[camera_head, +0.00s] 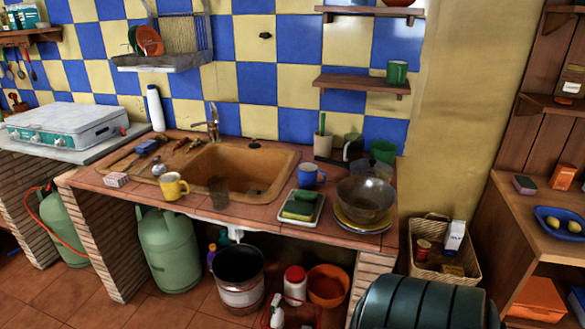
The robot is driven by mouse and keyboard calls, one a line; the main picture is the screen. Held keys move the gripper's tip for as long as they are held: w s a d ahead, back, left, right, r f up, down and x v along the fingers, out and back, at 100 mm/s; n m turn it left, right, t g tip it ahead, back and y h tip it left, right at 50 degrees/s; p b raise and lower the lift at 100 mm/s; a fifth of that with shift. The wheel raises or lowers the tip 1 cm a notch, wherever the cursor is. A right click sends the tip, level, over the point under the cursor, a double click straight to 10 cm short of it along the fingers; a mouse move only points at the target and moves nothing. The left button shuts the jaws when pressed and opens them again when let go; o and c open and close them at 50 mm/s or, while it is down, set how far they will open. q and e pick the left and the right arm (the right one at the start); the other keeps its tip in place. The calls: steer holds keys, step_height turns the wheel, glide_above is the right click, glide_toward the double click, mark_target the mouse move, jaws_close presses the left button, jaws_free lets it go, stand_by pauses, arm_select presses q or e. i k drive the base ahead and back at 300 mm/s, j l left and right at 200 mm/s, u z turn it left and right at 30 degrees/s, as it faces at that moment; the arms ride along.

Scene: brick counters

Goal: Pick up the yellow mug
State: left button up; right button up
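The yellow mug (173,186) stands upright on the front edge of the tiled counter, in front of the sink's left side. It looks clear of the things around it. No gripper shows in the head view, so I cannot see whether either one is open or shut.
The brown sink (243,165) lies behind the mug, and a dark glass (219,192) stands to its right. A small patterned box (116,180) lies to its left. A blue mug (308,175), a tray with sponges (301,206) and stacked bowls (364,199) stand further right. Green gas cylinders (171,248) stand below.

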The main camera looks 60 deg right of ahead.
mark_target(171, 184)
steer(key=l+z, duration=0.1)
steer(key=z, duration=1.4)
